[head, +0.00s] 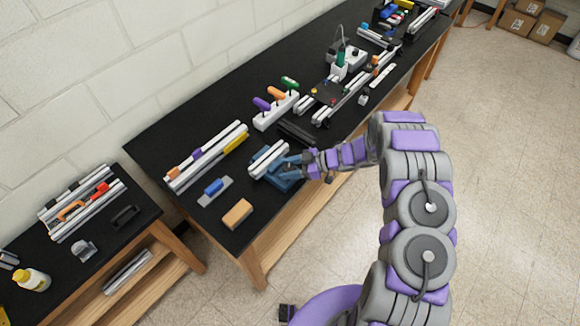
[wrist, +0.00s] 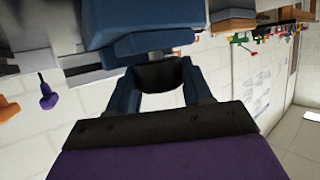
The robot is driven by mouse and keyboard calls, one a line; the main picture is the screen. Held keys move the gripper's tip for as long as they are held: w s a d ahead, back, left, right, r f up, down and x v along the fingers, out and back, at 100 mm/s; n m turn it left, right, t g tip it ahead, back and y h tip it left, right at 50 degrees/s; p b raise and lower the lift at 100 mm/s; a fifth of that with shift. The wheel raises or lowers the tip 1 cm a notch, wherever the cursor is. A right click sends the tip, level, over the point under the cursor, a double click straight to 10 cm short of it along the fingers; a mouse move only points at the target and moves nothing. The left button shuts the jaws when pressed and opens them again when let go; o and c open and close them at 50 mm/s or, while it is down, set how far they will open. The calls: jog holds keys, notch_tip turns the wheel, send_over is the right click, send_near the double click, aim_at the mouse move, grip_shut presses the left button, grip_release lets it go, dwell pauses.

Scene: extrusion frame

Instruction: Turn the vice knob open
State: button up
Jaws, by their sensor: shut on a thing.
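The blue vice (head: 287,183) stands near the front edge of the black bench, with a pale aluminium extrusion (head: 268,160) lying across its top. My gripper (head: 293,163) reaches in from the right and is at the vice's right side. In the wrist view the vice body (wrist: 140,22) fills the top. The blue fingers of my gripper (wrist: 160,70) sit on either side of a dark rounded piece, which looks like the vice knob (wrist: 160,77). They are shut on it. The knob is hidden in the head view, and its turn angle cannot be told.
A blue-handled tool (head: 214,187) and a tan block (head: 237,214) lie left of the vice. A white holder (head: 275,111) with coloured-handled drivers stands behind. Extrusions (head: 205,155) lie at the back left. Open floor (head: 500,170) is to the right.

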jog(key=n+g+b, duration=0.1)
jog(key=b, duration=0.1)
jog(key=n+g+b, duration=0.2)
jog(key=shift+w+f+h, duration=0.2)
jog(key=shift+f+h, duration=0.1)
jog(key=shift+f, duration=0.1)
jog(key=n+g+b, duration=0.1)
jog(key=g+b, duration=0.1)
jog(key=b, duration=0.1)
jog(key=n+g+h+b, duration=0.1)
jog(key=n+g+b, duration=0.1)
jog(key=b, duration=0.1)
jog(key=shift+s+r+n+h, duration=0.1)
jog(key=shift+r+n+h, duration=0.05)
jog(key=shift+n+h, duration=0.15)
jog(key=shift+n+g+b, duration=0.3)
jog(key=shift+g+b, duration=0.05)
jog(key=shift+g, duration=0.05)
jog(key=shift+r+g+h, duration=0.15)
jog(key=shift+g+h, duration=0.15)
jog(key=o, duration=1)
jog(key=shift+s+r+p, duration=0.1)
jog(key=shift+r+p, duration=0.1)
jog(key=shift+p, duration=0.1)
